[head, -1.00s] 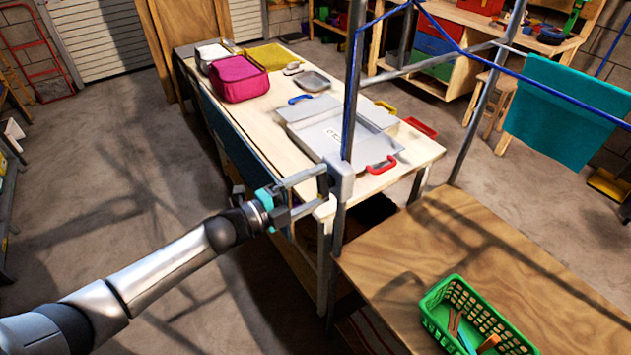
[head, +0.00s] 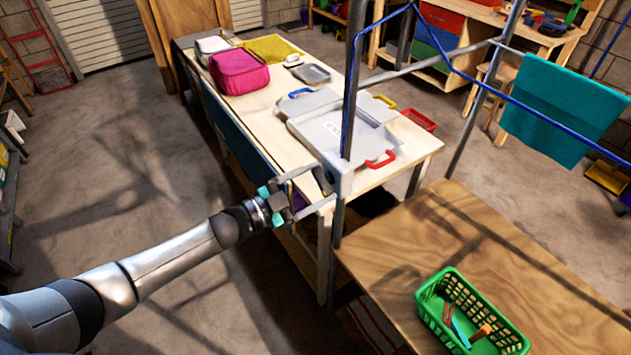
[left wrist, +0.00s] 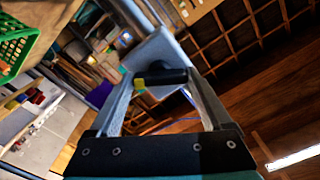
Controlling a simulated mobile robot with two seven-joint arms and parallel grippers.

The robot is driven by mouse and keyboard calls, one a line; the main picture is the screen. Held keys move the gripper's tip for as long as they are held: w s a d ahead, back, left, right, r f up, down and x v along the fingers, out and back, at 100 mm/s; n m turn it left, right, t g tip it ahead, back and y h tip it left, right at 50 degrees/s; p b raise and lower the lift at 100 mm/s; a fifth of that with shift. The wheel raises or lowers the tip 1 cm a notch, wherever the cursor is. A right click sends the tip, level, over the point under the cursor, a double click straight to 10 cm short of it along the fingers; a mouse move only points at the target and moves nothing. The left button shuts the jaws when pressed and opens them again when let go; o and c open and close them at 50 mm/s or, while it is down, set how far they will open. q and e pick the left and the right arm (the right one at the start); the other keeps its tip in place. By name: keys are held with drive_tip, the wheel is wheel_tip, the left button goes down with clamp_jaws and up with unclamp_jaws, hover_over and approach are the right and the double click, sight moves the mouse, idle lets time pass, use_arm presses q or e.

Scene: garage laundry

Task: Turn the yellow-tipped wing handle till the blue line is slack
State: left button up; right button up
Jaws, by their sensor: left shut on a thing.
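In the left wrist view, the dark wing handle (left wrist: 172,76) with its yellow tip (left wrist: 139,83) lies across between my fingertips, in front of a grey block. The blue line (head: 348,110) runs up the post, over the top, and bends down to the right. My right gripper is out of view.
A wooden worktop (head: 480,245) with a green basket (head: 428,300) stands at the lower right. Behind the post, a table (head: 290,125) bears a grey case (head: 335,130) and a magenta bag (head: 239,72). The floor at left is clear.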

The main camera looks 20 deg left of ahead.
use_arm(q)
drive_tip(key=shift+n, duration=0.4)
drive_tip(key=o, duration=1.2)
drive_tip(key=shift+c, duration=0.2)
drive_tip(key=shift+s+a, duration=0.1)
drive_tip(key=v, duration=1.5)
drive_tip(key=shift+b, duration=0.35)
